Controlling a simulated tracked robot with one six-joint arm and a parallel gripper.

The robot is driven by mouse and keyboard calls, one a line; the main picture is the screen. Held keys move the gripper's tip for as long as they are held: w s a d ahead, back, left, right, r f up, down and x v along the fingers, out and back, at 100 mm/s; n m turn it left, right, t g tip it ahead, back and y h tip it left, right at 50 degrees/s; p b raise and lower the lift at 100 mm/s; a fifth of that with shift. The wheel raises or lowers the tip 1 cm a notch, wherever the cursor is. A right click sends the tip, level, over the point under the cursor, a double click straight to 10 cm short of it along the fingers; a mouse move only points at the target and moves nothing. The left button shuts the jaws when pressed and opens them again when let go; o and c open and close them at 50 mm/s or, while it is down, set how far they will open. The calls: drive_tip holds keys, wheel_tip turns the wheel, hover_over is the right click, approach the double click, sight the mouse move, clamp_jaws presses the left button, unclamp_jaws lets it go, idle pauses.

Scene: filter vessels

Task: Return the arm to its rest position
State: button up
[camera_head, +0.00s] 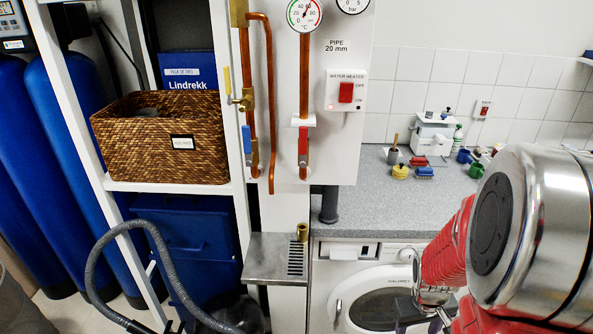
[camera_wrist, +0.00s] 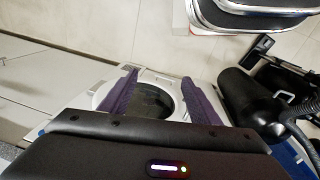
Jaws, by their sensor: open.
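My arm (camera_head: 530,230), silver and red, fills the right side of the head view and hides part of the worktop and washing machine. My gripper (camera_wrist: 158,77) shows in the wrist view with its two purple-grey fingers spread apart and nothing between them. It points towards the round door of the white washing machine (camera_wrist: 205,120), which shows behind and between the fingers. In the head view only a dark part near the bottom edge, in front of the washing machine (camera_head: 335,290), shows below the arm; the fingertips are not clear there.
A grey worktop (camera_head: 370,205) holds small items along the wall. A metal drip shelf (camera_head: 265,262) with a brass fitting sits below the copper pipes (camera_head: 304,80). At left, a white rack holds a wicker basket (camera_head: 160,140). A grey hose (camera_head: 165,250) loops near the floor.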

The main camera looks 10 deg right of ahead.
drive_tip(key=s+a+r+n+t+y, duration=0.1)
drive_tip(key=a+r+t, duration=0.4)
drive_tip(key=a+r, duration=1.8)
drive_tip(key=shift+a+r+n+y, duration=0.15)
drive_tip(key=shift+r+n+y, duration=0.15)
drive_tip(key=shift+r+n, duration=0.25)
